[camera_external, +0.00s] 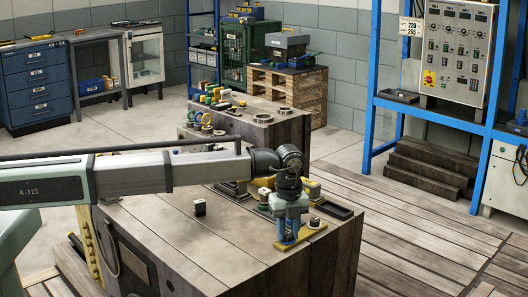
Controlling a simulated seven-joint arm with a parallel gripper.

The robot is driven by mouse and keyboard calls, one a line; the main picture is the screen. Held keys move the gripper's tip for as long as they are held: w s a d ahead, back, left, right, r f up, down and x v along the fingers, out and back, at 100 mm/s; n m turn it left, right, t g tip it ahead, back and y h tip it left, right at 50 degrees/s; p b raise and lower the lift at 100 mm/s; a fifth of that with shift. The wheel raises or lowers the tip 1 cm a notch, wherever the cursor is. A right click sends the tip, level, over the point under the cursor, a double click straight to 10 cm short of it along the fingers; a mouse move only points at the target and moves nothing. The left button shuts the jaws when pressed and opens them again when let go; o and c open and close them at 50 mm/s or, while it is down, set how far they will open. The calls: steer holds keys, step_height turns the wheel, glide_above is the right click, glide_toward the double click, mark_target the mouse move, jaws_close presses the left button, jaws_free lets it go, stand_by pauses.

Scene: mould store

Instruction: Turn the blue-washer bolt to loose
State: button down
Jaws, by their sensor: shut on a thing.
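My gripper (288,228) points straight down over a yellow strip (308,235) on top of the large mould block (190,262). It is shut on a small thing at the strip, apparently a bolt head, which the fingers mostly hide. I cannot make out a blue washer or how far the bolt is turned. Another small, grey bolt-like part (314,222) stands at the right end of the strip, apart from my gripper.
A black tray (334,209) lies just right of my gripper. Yellow and dark parts crowd behind my wrist. A second mould block (262,118) stands behind, and a control cabinet (457,50) at right.

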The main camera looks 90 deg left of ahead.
steer(key=n, duration=1.2)
steer(key=shift+s+n, duration=0.1)
steer(key=shift+n, duration=0.3)
steer(key=n, duration=0.6)
steer(key=shift+d+f, duration=0.1)
steer(key=n, duration=0.6)
steer(key=shift+n, duration=0.3)
steer(key=n, duration=1.2)
steer(key=shift+n, duration=0.4)
steer(key=n, duration=1.2)
